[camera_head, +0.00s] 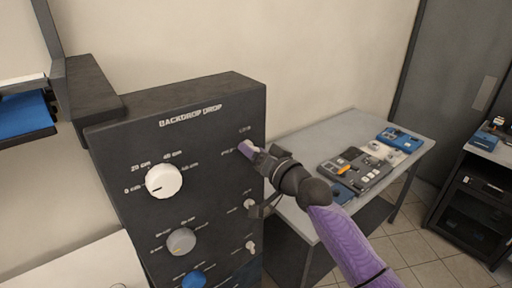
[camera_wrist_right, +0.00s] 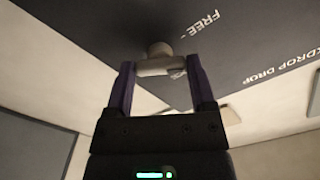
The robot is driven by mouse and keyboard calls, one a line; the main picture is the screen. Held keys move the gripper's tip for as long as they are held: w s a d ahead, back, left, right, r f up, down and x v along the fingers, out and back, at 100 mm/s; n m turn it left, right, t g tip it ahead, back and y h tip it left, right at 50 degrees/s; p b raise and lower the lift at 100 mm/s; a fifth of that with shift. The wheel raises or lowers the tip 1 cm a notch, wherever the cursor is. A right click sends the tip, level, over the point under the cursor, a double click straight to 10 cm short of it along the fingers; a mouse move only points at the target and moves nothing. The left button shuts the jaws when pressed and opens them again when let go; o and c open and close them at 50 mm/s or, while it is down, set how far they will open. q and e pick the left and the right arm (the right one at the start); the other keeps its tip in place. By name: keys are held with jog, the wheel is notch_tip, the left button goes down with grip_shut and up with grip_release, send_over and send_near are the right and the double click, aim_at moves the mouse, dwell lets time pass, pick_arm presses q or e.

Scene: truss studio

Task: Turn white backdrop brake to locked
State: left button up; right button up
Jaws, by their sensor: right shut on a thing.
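The white backdrop brake (camera_wrist_right: 158,50) is a small pale lever on a round hub, on the dark panel (camera_head: 185,118) headed BACKDROP DROP. In the right wrist view the lever lies crosswise between my fingers, with the word FREE printed on the panel beside it. My right gripper (camera_wrist_right: 164,76) is shut on this lever. In the head view my right gripper (camera_head: 250,150) reaches the top brake at the panel's right side and mostly hides it. The small labels there are too blurred to read surely. My left gripper is out of view.
The white dial (camera_head: 164,180), a grey dial (camera_head: 181,242) and a blue dial (camera_head: 194,279) run down the panel. Two more small levers (camera_head: 250,204) (camera_head: 251,246) sit below the held one. A grey table (camera_head: 310,140) with control boxes (camera_head: 355,170) stands at right.

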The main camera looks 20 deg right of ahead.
jog(key=m+p, duration=0.3)
jog(key=m, duration=0.8)
jog(key=shift+m, duration=0.3)
dwell(0.4)
jog(key=o, duration=1.2)
jog(key=v, duration=1)
